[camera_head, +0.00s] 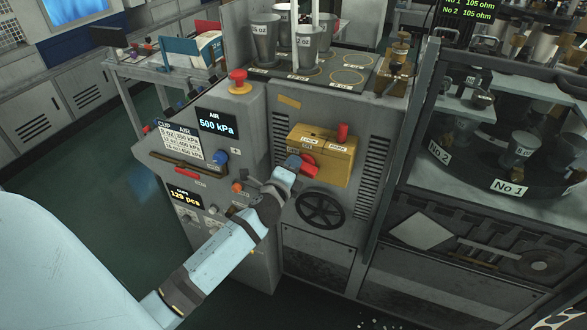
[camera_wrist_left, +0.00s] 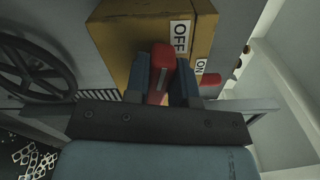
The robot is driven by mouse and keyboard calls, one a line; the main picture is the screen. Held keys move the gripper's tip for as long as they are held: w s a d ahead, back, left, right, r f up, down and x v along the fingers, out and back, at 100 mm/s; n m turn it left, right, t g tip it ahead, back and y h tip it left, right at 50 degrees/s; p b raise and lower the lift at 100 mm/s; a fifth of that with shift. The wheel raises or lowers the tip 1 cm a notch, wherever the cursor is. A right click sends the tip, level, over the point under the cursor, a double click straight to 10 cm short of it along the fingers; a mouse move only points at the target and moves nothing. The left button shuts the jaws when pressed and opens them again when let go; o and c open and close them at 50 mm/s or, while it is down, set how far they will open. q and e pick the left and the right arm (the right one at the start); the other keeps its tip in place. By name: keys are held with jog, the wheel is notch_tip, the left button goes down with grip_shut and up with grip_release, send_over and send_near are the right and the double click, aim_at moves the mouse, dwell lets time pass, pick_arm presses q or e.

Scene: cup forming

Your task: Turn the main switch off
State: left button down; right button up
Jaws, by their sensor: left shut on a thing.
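A yellow switch box (camera_head: 345,163) with a red handle (camera_head: 308,165) is on the front of the grey machine; this handle appears to be the main switch. My left gripper (camera_head: 292,165) reaches the handle from the lower left. In the left wrist view, the gripper (camera_wrist_left: 161,85) has its two dark blue fingers on either side of the red handle (camera_wrist_left: 162,57) and is shut on it. My right gripper is out of view.
A black handwheel (camera_head: 320,209) is below the switch box. A red knob (camera_head: 342,133) stands on the box. A red emergency button (camera_head: 238,80), the air display (camera_head: 217,124) and a blue knob (camera_head: 220,157) are to the left. Metal cups (camera_head: 264,40) stand on top.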

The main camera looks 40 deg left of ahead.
pick_arm(q)
jog(key=shift+f+n, duration=0.25)
jog(key=shift+n, duration=0.65)
jog(key=shift+n+b, duration=0.3)
jog(key=shift+f, duration=0.1)
jog(key=shift+n, duration=0.3)
jog(key=c, duration=1)
grip_release()
jog(key=shift+o, duration=0.2)
jog(key=b+v, duration=0.2)
jog(key=v, duration=1.2)
